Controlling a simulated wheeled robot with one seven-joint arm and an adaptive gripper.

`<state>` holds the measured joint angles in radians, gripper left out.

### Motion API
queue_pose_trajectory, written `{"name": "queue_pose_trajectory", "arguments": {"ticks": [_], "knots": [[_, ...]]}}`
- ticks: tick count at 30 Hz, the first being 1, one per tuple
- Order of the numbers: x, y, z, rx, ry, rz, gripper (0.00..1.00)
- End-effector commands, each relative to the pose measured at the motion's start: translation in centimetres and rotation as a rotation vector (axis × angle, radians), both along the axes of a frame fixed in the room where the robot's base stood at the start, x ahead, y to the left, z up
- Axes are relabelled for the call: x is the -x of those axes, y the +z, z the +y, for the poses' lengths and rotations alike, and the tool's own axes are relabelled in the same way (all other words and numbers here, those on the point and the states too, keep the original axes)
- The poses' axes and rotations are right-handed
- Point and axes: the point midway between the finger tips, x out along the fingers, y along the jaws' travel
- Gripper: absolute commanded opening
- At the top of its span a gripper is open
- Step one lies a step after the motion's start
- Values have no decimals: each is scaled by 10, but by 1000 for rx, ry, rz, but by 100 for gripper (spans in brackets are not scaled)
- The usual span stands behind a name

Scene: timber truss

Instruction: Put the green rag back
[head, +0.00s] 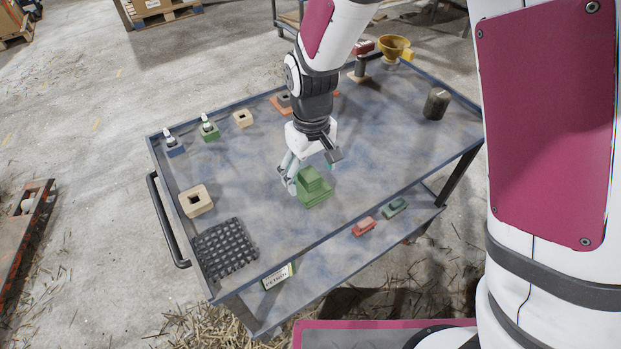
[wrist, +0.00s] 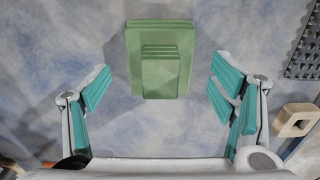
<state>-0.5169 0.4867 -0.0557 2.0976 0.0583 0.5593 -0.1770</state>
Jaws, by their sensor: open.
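A green stepped stack (head: 313,190) lies on the cart's top. It has a smaller folded block (wrist: 160,78) on a wider layered green piece (wrist: 133,60). It looks like folded cloth, but I cannot tell whether both pieces are the green rag. My gripper (head: 309,170) is open and empty just above and behind the stack. In the wrist view its spread fingers (wrist: 159,85) are on either side of the stack, apart from it. A smaller green item (head: 394,207) lies on the lower shelf.
The blue-grey cart top (head: 365,175) has free room right of the stack. A black grid mat (head: 225,249), a square wooden ring (head: 195,200), two small bottles and a dark cylinder (head: 436,103) stand around it. A reddish item (head: 363,227) is on the lower shelf.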

Motion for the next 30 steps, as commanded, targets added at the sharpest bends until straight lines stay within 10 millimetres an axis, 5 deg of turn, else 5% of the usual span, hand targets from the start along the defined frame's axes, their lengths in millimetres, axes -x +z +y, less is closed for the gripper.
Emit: {"name": "queue_pose_trajectory", "arguments": {"ticks": [10, 25, 30], "knots": [[-1, 69, 0, -3, -1, -4, 78], [0, 92, -3, -3, -6, -4, 78], [11, 126, -32, -18, -69, -32, 78]]}}
